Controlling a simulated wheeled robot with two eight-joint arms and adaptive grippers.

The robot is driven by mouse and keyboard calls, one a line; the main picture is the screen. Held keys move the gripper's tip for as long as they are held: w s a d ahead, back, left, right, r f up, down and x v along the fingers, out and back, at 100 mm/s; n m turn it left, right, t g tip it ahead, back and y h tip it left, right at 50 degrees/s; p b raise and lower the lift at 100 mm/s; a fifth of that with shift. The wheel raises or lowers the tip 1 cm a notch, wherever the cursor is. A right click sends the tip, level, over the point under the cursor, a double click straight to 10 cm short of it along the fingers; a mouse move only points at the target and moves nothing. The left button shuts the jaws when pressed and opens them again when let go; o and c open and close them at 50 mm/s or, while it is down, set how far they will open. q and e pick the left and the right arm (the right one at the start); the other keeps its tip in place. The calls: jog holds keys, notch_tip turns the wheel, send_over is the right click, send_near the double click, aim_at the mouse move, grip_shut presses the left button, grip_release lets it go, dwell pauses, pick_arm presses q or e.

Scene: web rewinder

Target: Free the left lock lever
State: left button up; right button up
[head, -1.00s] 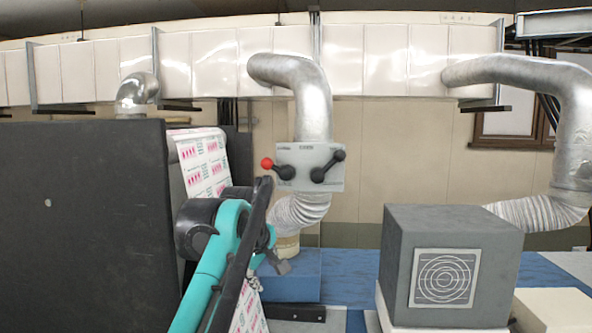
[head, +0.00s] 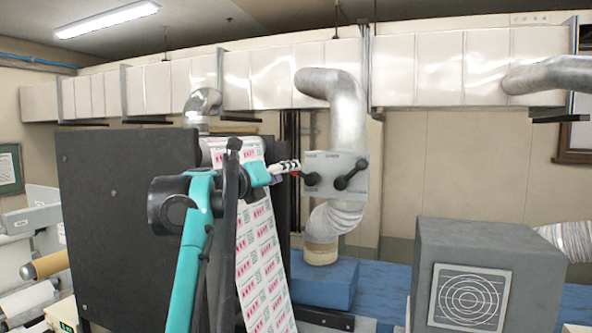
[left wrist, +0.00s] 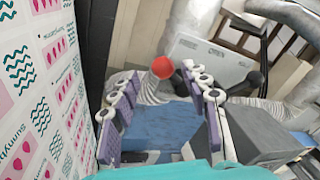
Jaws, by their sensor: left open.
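A light panel (head: 355,188) carries two dark lock levers. The left lever (head: 312,179) has a red knob, partly hidden by my gripper in the head view. In the left wrist view the red knob (left wrist: 162,68) shows between and just beyond the fingertips. The right lever (head: 348,178) is all dark and slants up to the right. My left gripper (head: 288,168) is open at the panel's left side, its fingers on either side of the knob's line. Whether a finger touches the knob cannot be told. My right gripper is in neither view.
A printed paper web (head: 262,265) hangs beside my left arm, close by the gripper in the left wrist view. A big dark plate (head: 115,220) stands at the left. A silver duct (head: 345,105) runs behind the panel. A grey box (head: 490,265) stands at the front right.

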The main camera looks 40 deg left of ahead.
aim_at(304, 175)
pick_arm(q)
jog(key=w+p, duration=0.1)
jog(key=w, duration=0.3)
jog(key=shift+w, duration=0.3)
jog(key=shift+a, duration=0.1)
grip_shut()
